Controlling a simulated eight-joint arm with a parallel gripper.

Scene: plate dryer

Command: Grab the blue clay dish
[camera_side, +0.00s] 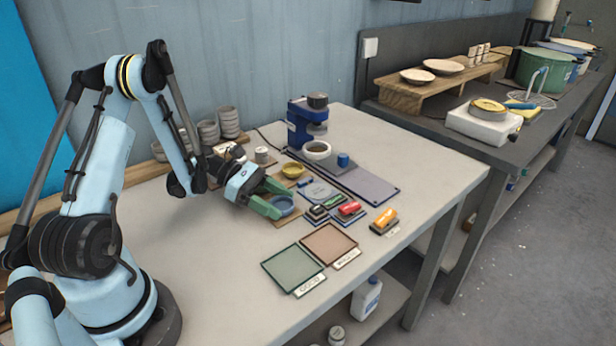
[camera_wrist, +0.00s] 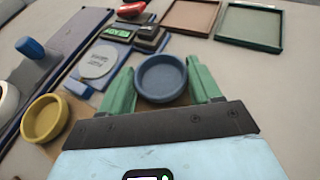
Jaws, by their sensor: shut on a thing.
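The blue clay dish (camera_wrist: 161,79) is a small round bowl between the two green fingers of my gripper (camera_wrist: 162,88) in the wrist view. The fingers stand on its left and right sides. In the side view the dish (camera_side: 283,206) sits at the fingertips of my gripper (camera_side: 272,200), low over a brown board on the table. My gripper is shut on the dish. I cannot tell whether the dish still touches the board. The dish looks upright.
A yellow dish (camera_side: 292,171) stands close by, also in the wrist view (camera_wrist: 44,118). Stamps (camera_side: 349,209) stand to the right. A green tray (camera_side: 293,268) and a brown tray (camera_side: 328,243) lie in front. A blue machine (camera_side: 312,122) stands behind. The table's left front is clear.

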